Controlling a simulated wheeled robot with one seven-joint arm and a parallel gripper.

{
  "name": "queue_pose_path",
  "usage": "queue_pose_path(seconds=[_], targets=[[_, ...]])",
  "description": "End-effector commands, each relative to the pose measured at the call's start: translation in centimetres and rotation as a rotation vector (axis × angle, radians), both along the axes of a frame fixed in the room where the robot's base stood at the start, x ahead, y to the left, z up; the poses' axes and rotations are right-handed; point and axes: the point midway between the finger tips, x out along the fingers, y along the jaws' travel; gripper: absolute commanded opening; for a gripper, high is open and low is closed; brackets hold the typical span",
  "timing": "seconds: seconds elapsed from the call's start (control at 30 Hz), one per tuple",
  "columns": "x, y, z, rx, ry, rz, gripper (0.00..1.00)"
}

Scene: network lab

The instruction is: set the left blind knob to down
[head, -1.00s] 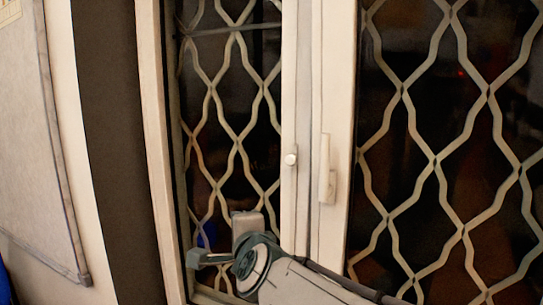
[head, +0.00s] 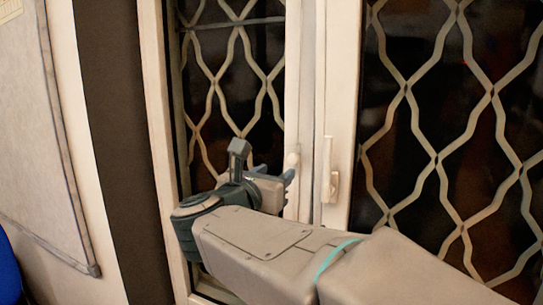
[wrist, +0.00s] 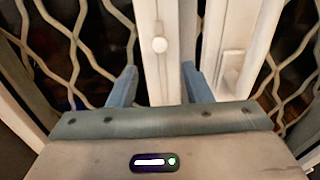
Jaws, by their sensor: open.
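A small round cream knob (head: 292,157) sits on the window's middle frame post, to the left of a handle. In the wrist view the knob (wrist: 160,44) lies ahead of my gripper, between the lines of its two fingers and slightly beyond their tips. My gripper (head: 288,178) is open and empty, just below and left of the knob in the head view. In the wrist view its two blue fingers (wrist: 158,72) stand apart on either side of the post. No contact with the knob shows. No marking of the knob's setting can be made out.
A cream window handle (head: 329,172) stands on the right sash close by the knob. Wavy metal grilles (head: 440,160) cover both dark panes. A whiteboard (head: 40,150) hangs on the left wall, and part of a blue object (head: 10,272) shows at lower left.

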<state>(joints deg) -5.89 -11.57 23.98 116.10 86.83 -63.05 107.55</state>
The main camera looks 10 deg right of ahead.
Motion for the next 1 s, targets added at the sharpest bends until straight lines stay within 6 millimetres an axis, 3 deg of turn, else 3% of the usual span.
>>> queue_pose_path(seconds=[0.3,0.5,0.97,1.0], targets=[[5.8,-3.9,0.3,-0.003,0.004,-0.002,0.45],[8.3,-5.5,0.2,-0.002,0.002,0.001,0.45],[9.3,-6.2,0.1,-0.004,0.000,0.002,0.45],[9.3,-6.2,0.1,-0.004,0.000,0.001,0.34]])
